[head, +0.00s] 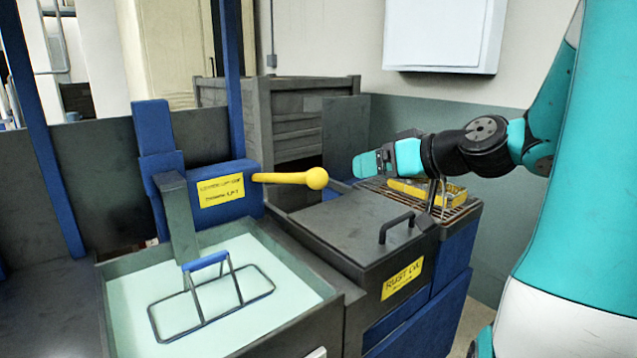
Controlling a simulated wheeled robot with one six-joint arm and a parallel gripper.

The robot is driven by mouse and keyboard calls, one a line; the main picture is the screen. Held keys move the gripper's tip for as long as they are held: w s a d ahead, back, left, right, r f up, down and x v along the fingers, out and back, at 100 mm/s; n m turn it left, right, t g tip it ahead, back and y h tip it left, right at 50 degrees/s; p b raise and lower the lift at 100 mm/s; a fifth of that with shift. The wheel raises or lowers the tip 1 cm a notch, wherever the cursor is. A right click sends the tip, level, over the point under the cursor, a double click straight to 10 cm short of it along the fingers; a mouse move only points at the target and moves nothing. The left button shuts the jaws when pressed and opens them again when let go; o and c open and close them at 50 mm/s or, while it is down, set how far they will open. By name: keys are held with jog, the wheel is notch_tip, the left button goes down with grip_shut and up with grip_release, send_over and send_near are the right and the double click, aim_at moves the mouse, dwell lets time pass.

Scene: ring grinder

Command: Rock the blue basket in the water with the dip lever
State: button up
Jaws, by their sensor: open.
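The blue basket is a dark wire frame with a blue handle (205,261). It sits in the tank of pale water (125,290) at the lower left, its frame visible against the water. A dark grey arm (178,217) comes down behind the handle from the blue lever housing. The dip lever (288,178) is a yellow rod with a ball end, sticking out to the right about level. My gripper (368,164) is open, a little right of and above the ball and apart from it in the picture. Its fingers are small and seen from the side. I see nothing in it.
A dark box with a lid and black handle (397,226) and a yellow label stands right of the tank. Behind it a wire rack (455,208) holds a yellow tray (425,190). Blue posts rise at the left. A slatted dark crate (290,115) stands behind the lever.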

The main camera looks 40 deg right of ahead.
aim_at(326, 177)
jog(key=p+x, duration=0.2)
jog(key=x, duration=1.3)
jog(key=shift+c, duration=0.2)
jog(key=c, duration=1.2)
jog(key=w+r+p, duration=0.1)
jog(key=r+p, duration=0.1)
jog(key=p, duration=0.1)
jog(key=r+g+p, duration=0.1)
jog(key=r+p, duration=0.2)
jog(key=p, duration=0.1)
jog(key=w+r+g+p, duration=0.1)
jog(key=r+p, duration=0.1)
jog(key=p, duration=0.2)
jog(key=shift+w+a+r, duration=0.15)
jog(key=shift+w+r, duration=0.2)
jog(key=shift+w, duration=0.05)
jog(key=shift+g, duration=0.4)
jog(key=w+r+p, duration=0.1)
jog(key=r, duration=0.1)
jog(key=w+r+p, duration=0.2)
jog(key=shift+w, duration=0.15)
jog(key=shift+r, duration=0.1)
jog(key=o, duration=1)
jog(key=shift+o, duration=1.2)
